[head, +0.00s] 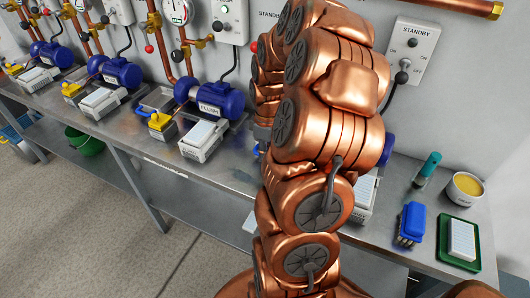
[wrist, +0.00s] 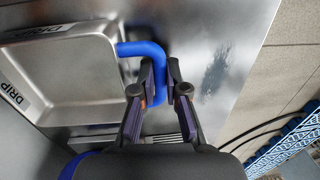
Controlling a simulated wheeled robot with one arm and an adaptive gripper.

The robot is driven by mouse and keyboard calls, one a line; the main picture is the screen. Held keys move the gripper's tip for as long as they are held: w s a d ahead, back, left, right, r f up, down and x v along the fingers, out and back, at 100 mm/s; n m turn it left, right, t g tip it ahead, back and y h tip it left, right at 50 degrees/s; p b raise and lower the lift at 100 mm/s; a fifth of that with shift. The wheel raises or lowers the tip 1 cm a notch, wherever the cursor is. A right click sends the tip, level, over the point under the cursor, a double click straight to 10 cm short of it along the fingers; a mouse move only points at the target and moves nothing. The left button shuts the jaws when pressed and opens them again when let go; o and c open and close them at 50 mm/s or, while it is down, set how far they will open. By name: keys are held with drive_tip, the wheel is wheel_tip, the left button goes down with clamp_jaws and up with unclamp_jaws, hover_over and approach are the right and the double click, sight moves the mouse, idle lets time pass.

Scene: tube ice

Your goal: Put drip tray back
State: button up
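The drip tray (wrist: 68,82) is a shallow grey metal pan with "DRIP" labels, at the left of the wrist view. A blue bar handle (wrist: 145,49) bends out from its right side. My gripper (wrist: 161,78) has its two dark fingers on either side of the handle's downward part, which fills the gap between them. The gripper looks shut on the handle. In the head view my copper-coloured arm hides the gripper and most of the area behind it.
The steel bench (head: 400,215) carries blue pumps (head: 210,97) and white-topped trays (head: 203,137). A blue brush (head: 410,222), green tray (head: 460,240) and yellow-filled tub (head: 465,188) stand at right. The wrist view shows a dark patch (wrist: 215,72) and a blue crate (wrist: 290,145).

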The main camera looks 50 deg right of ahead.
drive_tip(key=o, duration=0.4)
drive_tip(key=shift+w+d+r, duration=0.1)
drive_tip(key=shift+r, duration=0.45)
wheel_tip(320, 180, up, 10)
drive_tip(key=b, duration=0.2)
drive_tip(key=a+r, duration=0.2)
drive_tip(key=a, duration=0.9)
drive_tip(key=s+a+f+m, duration=0.1)
drive_tip(key=s+a, duration=0.4)
drive_tip(key=s+a+f+m+g, duration=0.1)
drive_tip(key=s+a, duration=0.5)
drive_tip(key=s+a+f+m+h, duration=0.1)
drive_tip(key=s+a+f, duration=0.1)
drive_tip(key=s+a, duration=0.3)
drive_tip(key=shift+s+a+f+g, duration=0.1)
drive_tip(key=shift+s+a+g, duration=0.25)
drive_tip(key=shift+s, duration=0.4)
